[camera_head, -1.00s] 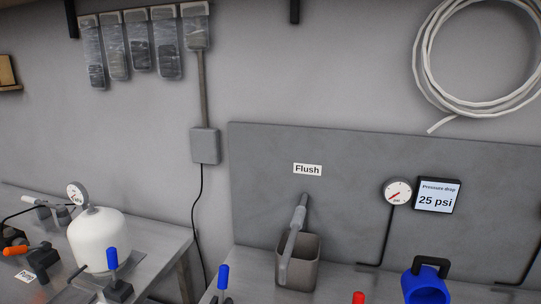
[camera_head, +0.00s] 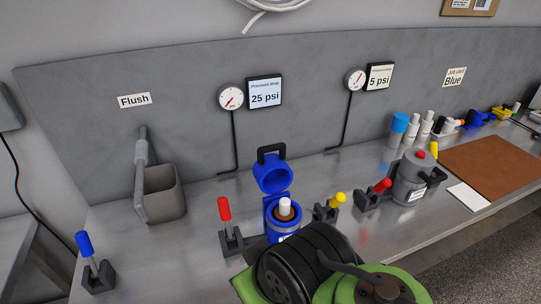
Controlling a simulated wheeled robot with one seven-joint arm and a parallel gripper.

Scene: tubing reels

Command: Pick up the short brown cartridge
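A blue filter housing (camera_head: 282,228) stands on the steel bench with its lid (camera_head: 272,174) swung up at the back. A piece with a white top and brown around its base (camera_head: 286,212) sits in the open housing; it may be the short brown cartridge, but its length is hidden inside. My green and black arm covers the lower middle of the view, just in front of the housing and over its lower edge. My gripper's fingers are not in view.
Red (camera_head: 225,213) and yellow (camera_head: 338,200) handled valves flank the housing. A grey bin (camera_head: 165,195) is under the Flush sign. A grey closed canister (camera_head: 410,180), several bottles and a brown mat (camera_head: 490,163) are to the right. A blue-handled valve (camera_head: 92,262) is front left.

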